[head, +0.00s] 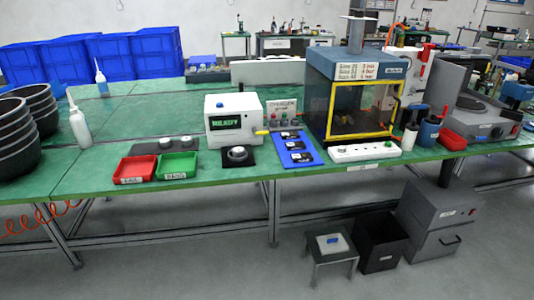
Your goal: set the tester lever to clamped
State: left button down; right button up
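The white tester (221,138) stands on the green bench near the middle of the head view. Its dark screen shows green text that looks like "READY". A short yellow lever (262,132) sticks out at the tester's right side and looks about level. I cannot tell from its pose whether it is clamped. Neither of my grippers is in view.
A red tray (130,170) and a green tray (177,167) lie left of the tester. A round part on a black pad (237,155) is in front. A blue board (293,150), white power strip (350,153) and yellow-framed chamber (358,68) stand to the right.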

aim_at(255, 132)
jog(key=z, duration=0.6)
jog(key=i, duration=0.75)
jog(key=z, duration=0.15)
